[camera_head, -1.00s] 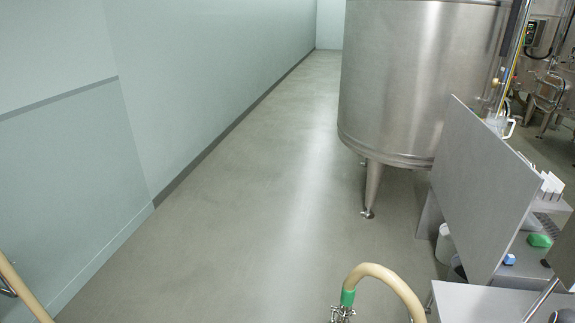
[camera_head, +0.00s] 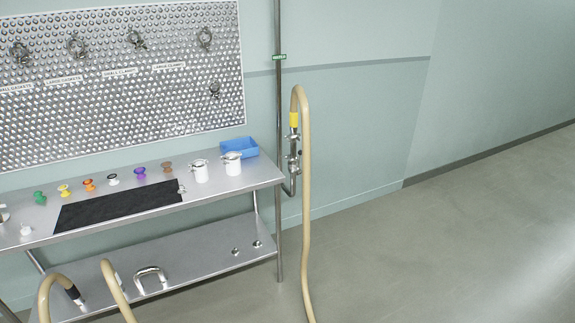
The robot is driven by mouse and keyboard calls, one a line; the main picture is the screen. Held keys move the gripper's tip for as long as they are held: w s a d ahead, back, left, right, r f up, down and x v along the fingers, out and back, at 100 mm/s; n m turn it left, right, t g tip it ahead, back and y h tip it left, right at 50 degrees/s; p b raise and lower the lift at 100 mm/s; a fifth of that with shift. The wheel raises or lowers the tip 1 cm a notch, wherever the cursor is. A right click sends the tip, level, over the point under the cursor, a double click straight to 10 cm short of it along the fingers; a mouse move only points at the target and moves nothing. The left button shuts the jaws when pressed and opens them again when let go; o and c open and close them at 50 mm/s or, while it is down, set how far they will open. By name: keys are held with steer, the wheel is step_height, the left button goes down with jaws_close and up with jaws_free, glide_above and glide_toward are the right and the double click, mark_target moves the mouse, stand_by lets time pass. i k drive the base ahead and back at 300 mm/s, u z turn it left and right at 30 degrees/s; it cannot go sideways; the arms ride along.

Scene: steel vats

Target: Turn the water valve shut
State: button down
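A vertical steel pipe (camera_head: 278,105) with a small green label (camera_head: 279,57) runs down the wall, just right of the steel table. Low on it, a bent branch carries metal fittings that look like the water valve (camera_head: 292,162). A beige hose (camera_head: 306,215) with a yellow collar (camera_head: 294,119) joins the top of these fittings, loops over and hangs to the floor. The valve's handle is too small to make out, so I cannot tell its position. My gripper is not in view.
The steel table (camera_head: 240,181) holds coloured fittings, a black mat (camera_head: 120,206), white jugs and a blue bin (camera_head: 240,148). A perforated board (camera_head: 120,110) hangs above. Beige hoses (camera_head: 112,285) loop up at bottom left. The floor (camera_head: 430,250) at right is clear.

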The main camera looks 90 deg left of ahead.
mark_target(297, 170)
steer(key=u, duration=0.4)
steer(key=k, duration=1.25)
steer(key=u, duration=1)
steer(key=i, duration=0.95)
steer(key=u, duration=1.15)
steer(key=i, duration=1)
steer(key=u, duration=0.5)
steer(key=k, duration=0.55)
steer(key=z, duration=1.1)
steer(key=i, duration=2.3)
steer(key=z, duration=0.05)
